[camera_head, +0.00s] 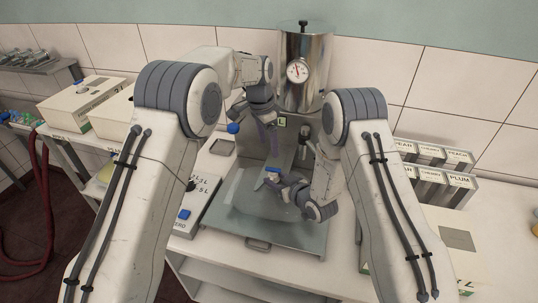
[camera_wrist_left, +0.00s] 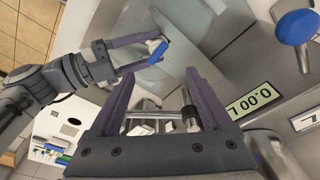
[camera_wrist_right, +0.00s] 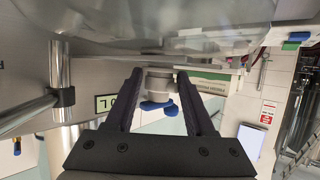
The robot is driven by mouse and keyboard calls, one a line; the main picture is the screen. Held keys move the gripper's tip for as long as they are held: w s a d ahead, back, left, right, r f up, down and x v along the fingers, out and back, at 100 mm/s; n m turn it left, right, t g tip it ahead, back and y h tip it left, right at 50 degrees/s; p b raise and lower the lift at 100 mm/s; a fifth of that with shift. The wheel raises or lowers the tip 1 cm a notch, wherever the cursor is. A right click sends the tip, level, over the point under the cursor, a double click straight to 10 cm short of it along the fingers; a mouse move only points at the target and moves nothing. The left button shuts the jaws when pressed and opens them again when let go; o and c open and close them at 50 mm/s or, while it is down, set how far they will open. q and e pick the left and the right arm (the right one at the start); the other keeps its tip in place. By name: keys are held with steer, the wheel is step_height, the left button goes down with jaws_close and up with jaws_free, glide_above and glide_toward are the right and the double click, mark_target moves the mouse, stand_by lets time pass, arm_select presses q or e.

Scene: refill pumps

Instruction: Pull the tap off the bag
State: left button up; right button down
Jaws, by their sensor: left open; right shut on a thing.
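The tap, white with a blue lever (camera_head: 272,171), is between the fingers of my right gripper (camera_head: 276,180). It shows in the right wrist view (camera_wrist_right: 157,90) and the left wrist view (camera_wrist_left: 157,47). My right gripper (camera_wrist_right: 159,80) is shut on it. The bag (camera_head: 260,202) looks like a pale, see-through shape on the steel tray, below the tap. A glossy grey surface above the tap in the right wrist view may be the bag; I cannot tell whether the tap joins it. My left gripper (camera_wrist_left: 157,78) is open and empty, higher up near the steel panel.
A steel tank with a gauge (camera_head: 298,70) stands behind. A blue knob (camera_head: 233,128) is beside my left gripper. The steel tray (camera_head: 300,240) has a front handle. Labelled flavour boxes (camera_head: 440,180) stand at right, a white box (camera_head: 85,100) at left.

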mark_target(272, 168)
steer(key=shift+d+f, duration=0.1)
steer(key=shift+d, duration=0.05)
arm_select(q)
steer(key=shift+n, duration=0.3)
steer(key=f, duration=0.3)
steer(key=d+f, duration=0.1)
steer(key=f, duration=0.7)
steer(key=shift+w+d+f, duration=0.2)
steer(key=shift+w+f, duration=0.05)
steer(key=shift+w, duration=0.1)
arm_select(e)
steer(key=shift+s+f, duration=0.1)
steer(key=shift+s, duration=0.05)
arm_select(q)
jaws_close()
steer(key=shift+r, duration=0.15)
arm_select(e)
steer(key=shift+d, duration=0.1)
arm_select(q)
steer(key=shift+r, duration=1)
